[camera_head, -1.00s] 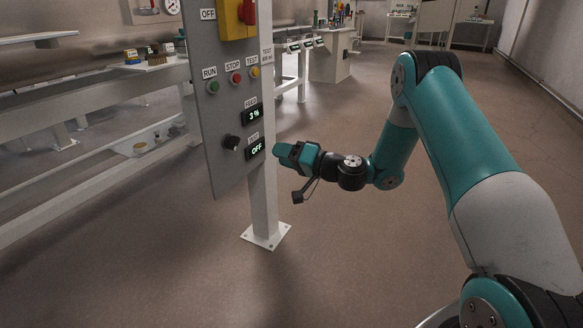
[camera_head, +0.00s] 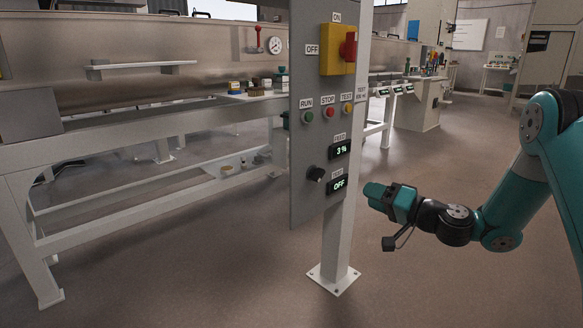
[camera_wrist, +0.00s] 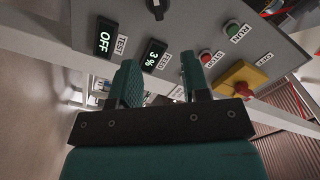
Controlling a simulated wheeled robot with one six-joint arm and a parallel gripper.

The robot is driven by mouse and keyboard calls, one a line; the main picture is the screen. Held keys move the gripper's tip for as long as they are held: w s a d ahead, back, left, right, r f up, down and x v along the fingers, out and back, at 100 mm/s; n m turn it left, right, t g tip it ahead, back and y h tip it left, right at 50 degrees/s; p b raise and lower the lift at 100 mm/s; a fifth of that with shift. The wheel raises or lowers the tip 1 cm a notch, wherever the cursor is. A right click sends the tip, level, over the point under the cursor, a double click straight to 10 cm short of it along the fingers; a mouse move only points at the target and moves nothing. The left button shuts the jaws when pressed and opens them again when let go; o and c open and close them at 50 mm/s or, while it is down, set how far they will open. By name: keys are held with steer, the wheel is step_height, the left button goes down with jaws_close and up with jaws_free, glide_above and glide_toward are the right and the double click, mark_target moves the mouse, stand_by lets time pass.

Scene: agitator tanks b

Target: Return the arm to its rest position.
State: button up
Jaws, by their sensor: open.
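My gripper (camera_head: 378,192) is at the right of the control panel (camera_head: 306,160) in the head view, apart from it, with the arm stretched in from the right edge. In the wrist view its two teal fingers (camera_wrist: 163,82) are spread with nothing between them. The panel fills the top of the wrist view. It carries a yellow and red main switch (camera_head: 339,48), green, red and yellow buttons, a black knob (camera_head: 316,173), a feed display (camera_head: 341,150) reading 3 % and a test display (camera_head: 338,184) reading OFF.
The panel's post (camera_head: 338,240) stands on a white floor plate (camera_head: 333,280). A long steel tank bench (camera_head: 120,150) runs behind on the left. Another bench (camera_head: 418,108) stands farther back. Floor is open at the lower middle, around the post.

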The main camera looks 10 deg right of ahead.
steer(key=s+a+r+n+g+p, duration=0.1)
steer(key=s+a+r+n+g, duration=0.35)
steer(key=s+a, duration=0.4)
steer(key=s+a+r+n+g+p, duration=0.2)
steer(key=s+a+r+n+g, duration=0.3)
steer(key=s+a, duration=0.35)
steer(key=s+d+r+g+h+p, duration=0.2)
steer(key=s+g+h, duration=0.35)
steer(key=s, duration=1.25)
step_height(320, 180, up, 38)
steer(key=h+p, duration=0.1)
steer(key=p, duration=3.6)
steer(key=shift+s+d+n+t+p, duration=0.25)
steer(key=shift+d+n+t+p, duration=0.1)
steer(key=shift+d+t+p, duration=0.05)
